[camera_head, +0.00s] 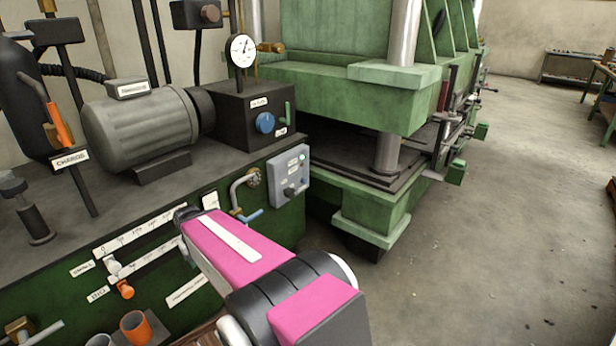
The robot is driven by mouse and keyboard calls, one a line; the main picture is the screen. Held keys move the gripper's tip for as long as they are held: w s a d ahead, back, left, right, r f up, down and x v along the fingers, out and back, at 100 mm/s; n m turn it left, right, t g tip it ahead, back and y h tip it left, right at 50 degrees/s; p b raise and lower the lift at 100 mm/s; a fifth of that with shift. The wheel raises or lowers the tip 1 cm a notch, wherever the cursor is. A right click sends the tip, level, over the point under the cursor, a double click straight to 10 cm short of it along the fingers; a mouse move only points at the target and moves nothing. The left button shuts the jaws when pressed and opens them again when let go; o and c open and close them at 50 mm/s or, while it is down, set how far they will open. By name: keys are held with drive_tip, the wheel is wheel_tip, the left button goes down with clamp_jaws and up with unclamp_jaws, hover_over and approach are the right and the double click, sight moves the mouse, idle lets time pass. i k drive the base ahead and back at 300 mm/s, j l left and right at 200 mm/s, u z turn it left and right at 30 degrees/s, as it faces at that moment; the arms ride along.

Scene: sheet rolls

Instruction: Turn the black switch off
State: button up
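A grey control box (289,177) is mounted on the front of the green machine cabinet, near its right corner. The switch's exact position is too small to read. My pink and black arm reaches in from the bottom, and its far dark end (184,213) is left of the box, apart from the switch. The fingers cannot be made out clearly, and nothing is seen held.
A bent pipe with a blue lever (250,216) stands just left of the box. A blue knob (265,122) is on the dark block above. The green press (372,205) stands to the right. Open concrete floor (480,260) lies at the right.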

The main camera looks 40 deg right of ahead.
sight(290, 194)
drive_tip(key=k+l+z, duration=0.1)
drive_tip(key=z, duration=1.1)
